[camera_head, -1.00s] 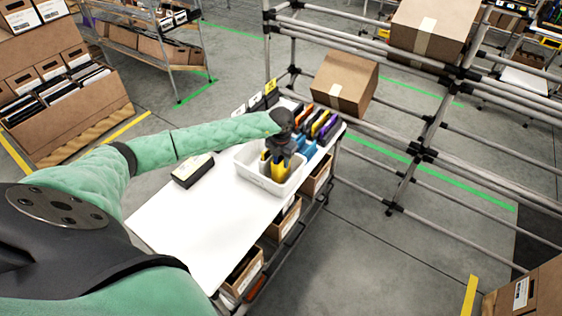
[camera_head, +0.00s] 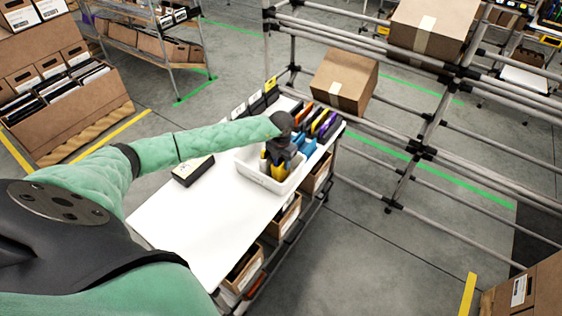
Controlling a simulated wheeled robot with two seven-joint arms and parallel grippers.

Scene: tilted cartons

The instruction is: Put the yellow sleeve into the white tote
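The white tote (camera_head: 253,178) stands on the white table, at its far right part. The yellow sleeve (camera_head: 279,173) shows inside the tote's outline, upright, directly under my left gripper (camera_head: 279,158). My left gripper points down over the tote, with its fingers at the sleeve's top. The fingers are small and dark, and I cannot tell whether they grip the sleeve or stand apart. The gripper hides the sleeve's upper part and some of the tote's inside. Blue items (camera_head: 306,146) show just behind the gripper. My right gripper is not in view.
A black box with a pale top (camera_head: 193,170) lies on the white table (camera_head: 190,222), left of the tote. Several coloured sleeves (camera_head: 322,124) stand in a row at the far end. A pipe rack with a carton (camera_head: 345,80) is behind. The table's near part is clear.

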